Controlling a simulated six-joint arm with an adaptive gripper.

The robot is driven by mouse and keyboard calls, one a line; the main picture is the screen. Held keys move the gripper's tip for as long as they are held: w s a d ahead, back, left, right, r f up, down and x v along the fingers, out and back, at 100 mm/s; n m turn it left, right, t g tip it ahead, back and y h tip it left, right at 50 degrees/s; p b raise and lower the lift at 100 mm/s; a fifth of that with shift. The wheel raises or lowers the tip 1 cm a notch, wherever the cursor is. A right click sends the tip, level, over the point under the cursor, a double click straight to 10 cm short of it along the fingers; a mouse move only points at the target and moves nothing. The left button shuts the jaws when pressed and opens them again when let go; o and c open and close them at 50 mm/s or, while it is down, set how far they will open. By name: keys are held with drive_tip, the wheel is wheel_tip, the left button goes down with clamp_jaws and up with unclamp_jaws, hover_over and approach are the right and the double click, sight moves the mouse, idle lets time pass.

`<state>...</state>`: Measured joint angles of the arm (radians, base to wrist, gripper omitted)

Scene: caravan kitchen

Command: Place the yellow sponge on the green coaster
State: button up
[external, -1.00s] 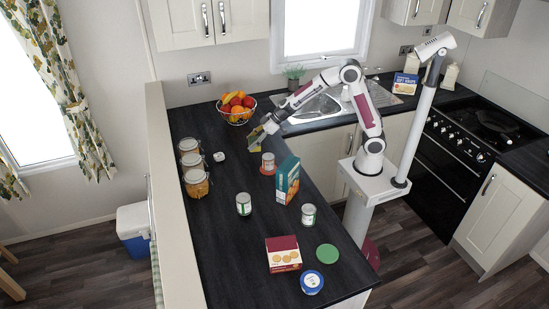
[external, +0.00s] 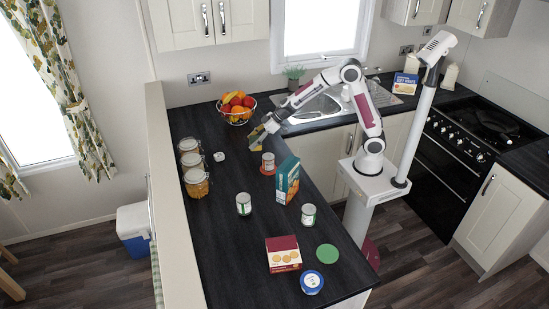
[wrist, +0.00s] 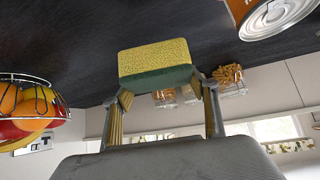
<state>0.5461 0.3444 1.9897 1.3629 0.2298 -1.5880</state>
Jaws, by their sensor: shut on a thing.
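The yellow sponge (wrist: 153,60) has a dark green side and is held between the fingertips of my gripper (wrist: 160,92) in the wrist view. In the external view my gripper (external: 258,135) is over the far part of the dark counter, and the sponge there is small and mostly hidden. The green coaster (external: 327,253) is a flat round disc near the counter's front right. Nothing lies on it. My gripper is well away from it, farther back and to the left.
Jars (external: 196,182) line the left edge; a fruit bowl (external: 237,117) stands behind.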

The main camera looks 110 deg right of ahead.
sight(253, 140)
drive_tip(key=shift+r, duration=0.15)
drive_tip(key=shift+r, duration=2.3)
wheel_tip(253, 140, up, 11)
drive_tip(key=w+a+n+g+y, duration=0.1)
drive_tip(key=w+a+n+y, duration=0.25)
drive_tip(key=a, duration=1.45)
drive_tip(key=w+a+n+y, duration=0.3)
drive_tip(key=w+a+n, duration=0.15)
drive_tip(key=a, duration=1.25)
drive_tip(key=s+a+n+g+y, duration=0.1)
drive_tip(key=s+a+n, duration=0.3)
drive_tip(key=a, duration=0.8)
drive_tip(key=s+a+n+g+y, duration=0.1)
drive_tip(key=s+a+g+y, duration=0.1)
drive_tip(key=s+a, duration=0.65)
drive_tip(key=s+a+n+g+y, duration=0.1)
drive_tip(key=s+a+n, duration=0.2)
drive_tip(key=a, duration=1.2)
wheel_tip(253, 140, down, 12)
drive_tip(key=shift+w+d+r, duration=0.15)
drive_tip(key=shift+d, duration=0.05)
